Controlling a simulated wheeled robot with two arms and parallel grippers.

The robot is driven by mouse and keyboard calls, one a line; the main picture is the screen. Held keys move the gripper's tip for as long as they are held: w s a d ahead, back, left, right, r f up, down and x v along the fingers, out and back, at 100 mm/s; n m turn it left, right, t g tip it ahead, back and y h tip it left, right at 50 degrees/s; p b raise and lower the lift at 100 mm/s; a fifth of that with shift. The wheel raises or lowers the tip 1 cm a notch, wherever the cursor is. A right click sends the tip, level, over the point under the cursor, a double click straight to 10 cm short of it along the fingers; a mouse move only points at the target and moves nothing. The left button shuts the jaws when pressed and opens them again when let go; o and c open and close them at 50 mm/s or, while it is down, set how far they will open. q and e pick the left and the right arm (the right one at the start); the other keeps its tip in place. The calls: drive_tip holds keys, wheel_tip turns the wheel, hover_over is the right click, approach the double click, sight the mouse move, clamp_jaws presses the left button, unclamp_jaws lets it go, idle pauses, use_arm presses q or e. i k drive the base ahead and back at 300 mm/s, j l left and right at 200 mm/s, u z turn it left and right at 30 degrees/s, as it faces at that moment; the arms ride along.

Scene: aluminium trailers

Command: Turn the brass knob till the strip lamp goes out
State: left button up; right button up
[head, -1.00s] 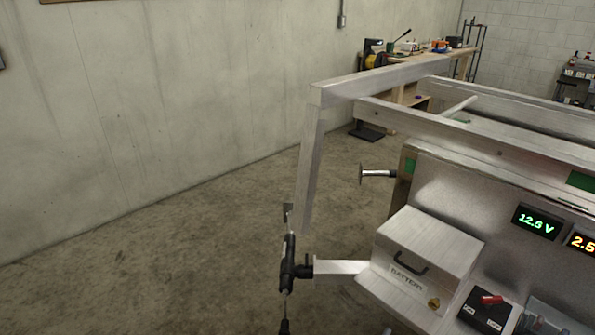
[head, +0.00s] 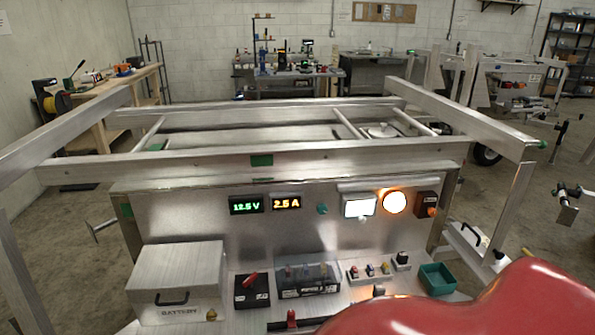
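A lit white rectangular lamp (head: 359,208) sits under a pale strip-shaped housing (head: 369,187) on the upright metal panel (head: 285,232). A round lamp (head: 394,202) glows warm white beside it. A small brass-coloured knob (head: 211,314) shows at the lower right corner of the box marked BATTERY (head: 178,276); I cannot tell if it turns. A green knob (head: 322,208) is on the panel between the displays and the white lamp. The displays read 12.5 V (head: 246,205) and 2.5 A (head: 287,203). Neither of my grippers is in view.
A black box with a red lever (head: 251,289), a clear-lidded box (head: 306,279), a row of small switches (head: 370,270) and a teal tray (head: 437,279) line the shelf. Trailer frame rails (head: 260,160) surround the panel. The lower right of the view is blocked.

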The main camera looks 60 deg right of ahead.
sight(211, 315)
drive_tip(key=z, duration=1.9)
drive_tip(key=i+l+u, duration=0.15)
drive_tip(key=u, duration=0.25)
drive_tip(key=i+l+u, duration=0.1)
drive_tip(key=u, duration=0.35)
drive_tip(key=l+u, duration=0.4)
drive_tip(key=i+j, duration=0.05)
drive_tip(key=j, duration=0.05)
